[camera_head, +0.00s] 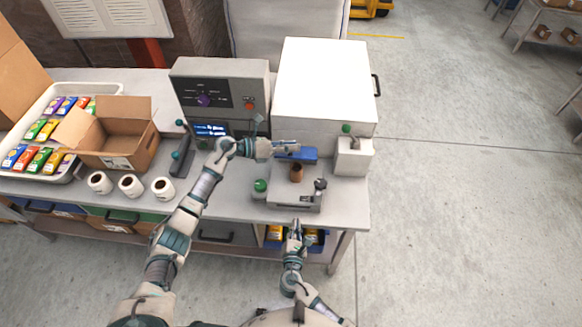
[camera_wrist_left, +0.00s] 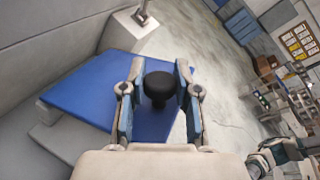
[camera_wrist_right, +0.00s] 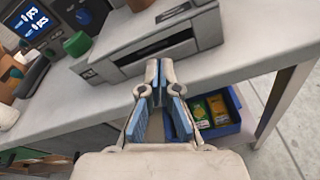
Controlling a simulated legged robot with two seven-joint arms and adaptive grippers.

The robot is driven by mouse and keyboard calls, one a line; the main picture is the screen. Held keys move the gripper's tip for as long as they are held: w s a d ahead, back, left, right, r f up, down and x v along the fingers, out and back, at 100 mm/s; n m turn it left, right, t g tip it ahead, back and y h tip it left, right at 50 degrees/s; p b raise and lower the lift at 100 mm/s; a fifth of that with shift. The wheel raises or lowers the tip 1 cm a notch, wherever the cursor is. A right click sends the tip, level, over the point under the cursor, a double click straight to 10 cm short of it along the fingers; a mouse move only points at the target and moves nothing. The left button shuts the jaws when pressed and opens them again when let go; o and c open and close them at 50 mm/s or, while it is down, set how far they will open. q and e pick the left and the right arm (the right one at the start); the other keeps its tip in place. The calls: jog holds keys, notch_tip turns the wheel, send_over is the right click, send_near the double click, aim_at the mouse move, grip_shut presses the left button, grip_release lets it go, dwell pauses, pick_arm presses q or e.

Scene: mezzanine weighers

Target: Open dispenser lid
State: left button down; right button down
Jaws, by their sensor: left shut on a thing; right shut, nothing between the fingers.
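The blue dispenser lid (camera_head: 305,155) lies at the front of the big white box, and its flat top fills the left of the left wrist view (camera_wrist_left: 88,92). A black knob (camera_wrist_left: 158,90) stands on it. My left gripper (camera_head: 288,147) is over the lid, its fingers closed around the knob in the left wrist view (camera_wrist_left: 158,74). My right gripper (camera_head: 298,230) is shut and empty, just in front of the table's front edge, below the small grey machine (camera_head: 296,203); it also shows in the right wrist view (camera_wrist_right: 160,68).
A grey control panel (camera_head: 220,88) and a white box (camera_head: 325,80) stand behind. A brown cup (camera_head: 296,173) is on the grey machine. An open carton (camera_head: 132,147), a tray (camera_head: 72,88) of colourful packets and white rolls (camera_head: 131,186) are at left.

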pick_arm(q)
jog(key=shift+a+f, duration=0.1)
jog(key=shift+f, duration=0.1)
pick_arm(e)
notch_tip(320, 180, up, 12)
jog(key=a+n+t, duration=0.3)
jog(key=n+t, duration=0.1)
jog(key=w+r, duration=0.4)
jog(key=w, duration=0.8)
jog(key=shift+w+r, duration=0.2)
jog(key=shift+w, duration=0.05)
jog(key=shift+d, duration=0.1)
pick_arm(q)
jog(key=shift+d+f, duration=0.2)
jog(key=shift+f, duration=0.05)
pick_arm(e)
jog(key=shift+w+d+r, duration=0.15)
jog(key=shift+w+r, duration=0.55)
jog(key=shift+r, duration=0.3)
pick_arm(q)
jog(key=c, duration=0.8)
grip_release()
jog(key=shift+s+a, duration=0.1)
jog(key=shift+c, duration=0.2)
